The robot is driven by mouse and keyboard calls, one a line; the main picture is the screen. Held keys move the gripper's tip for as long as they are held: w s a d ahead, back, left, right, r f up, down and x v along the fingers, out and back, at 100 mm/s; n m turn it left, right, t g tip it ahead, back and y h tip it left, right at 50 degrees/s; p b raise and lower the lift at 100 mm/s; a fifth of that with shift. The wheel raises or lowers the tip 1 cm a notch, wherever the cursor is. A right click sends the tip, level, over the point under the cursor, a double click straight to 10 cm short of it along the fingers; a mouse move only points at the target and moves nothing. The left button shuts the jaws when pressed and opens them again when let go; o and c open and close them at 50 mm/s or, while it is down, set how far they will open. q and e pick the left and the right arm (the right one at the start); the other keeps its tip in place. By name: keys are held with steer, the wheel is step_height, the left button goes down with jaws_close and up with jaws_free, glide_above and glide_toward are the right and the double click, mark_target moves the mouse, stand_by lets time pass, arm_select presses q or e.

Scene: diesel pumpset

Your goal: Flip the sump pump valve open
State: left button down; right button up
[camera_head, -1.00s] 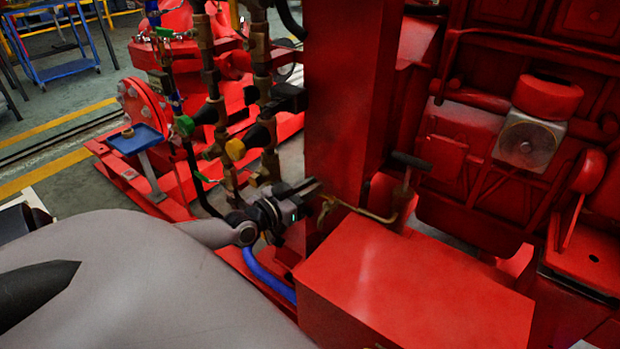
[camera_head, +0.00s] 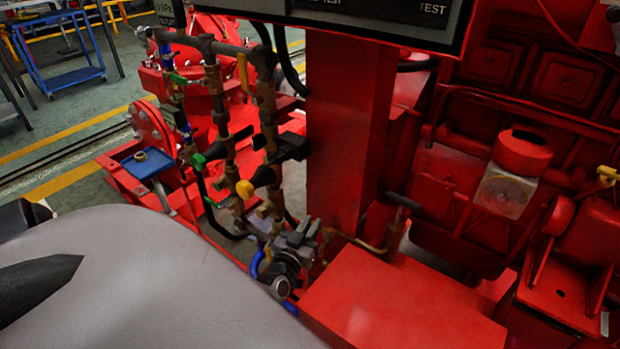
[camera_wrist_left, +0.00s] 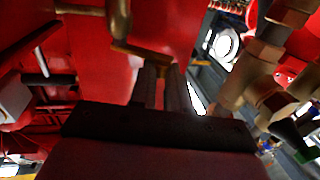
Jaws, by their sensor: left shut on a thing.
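The sump pump valve appears as a small brass fitting with a bent lever (camera_wrist_left: 140,50) in the left wrist view; its end runs between my fingertips. In the head view its brass pipe (camera_head: 362,245) runs from beside the red column to a black-handled lever (camera_head: 403,202). My left gripper (camera_head: 310,230) is at the foot of the column, its fingers pointing away from me. In the left wrist view the dark fingers (camera_wrist_left: 158,82) are close together on the lever. The fingers hide most of the valve in the head view. My right gripper is not in view.
A red column (camera_head: 348,130) stands just behind the gripper, and a red box (camera_head: 400,305) is to its right. Brass pipes with yellow and green valve handles (camera_head: 245,190) stand close on the left. A dark panel (camera_head: 385,18) overhangs at the top.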

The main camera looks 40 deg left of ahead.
arm_select(q)
steer(key=shift+s+d+y+p, duration=0.1)
steer(key=shift+y+p, duration=0.2)
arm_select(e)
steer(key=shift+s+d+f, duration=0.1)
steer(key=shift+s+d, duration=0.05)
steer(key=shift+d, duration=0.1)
arm_select(q)
steer(key=shift+n, duration=0.3)
steer(key=c, duration=1.1)
jaws_free()
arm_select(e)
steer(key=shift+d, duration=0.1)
arm_select(q)
steer(key=p+v, duration=0.2)
steer(key=v, duration=0.5)
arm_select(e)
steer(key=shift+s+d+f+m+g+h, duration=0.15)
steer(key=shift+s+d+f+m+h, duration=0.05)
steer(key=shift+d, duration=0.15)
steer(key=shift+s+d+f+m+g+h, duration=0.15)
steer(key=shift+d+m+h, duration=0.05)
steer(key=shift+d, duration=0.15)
arm_select(q)
steer(key=shift+d+r, duration=0.1)
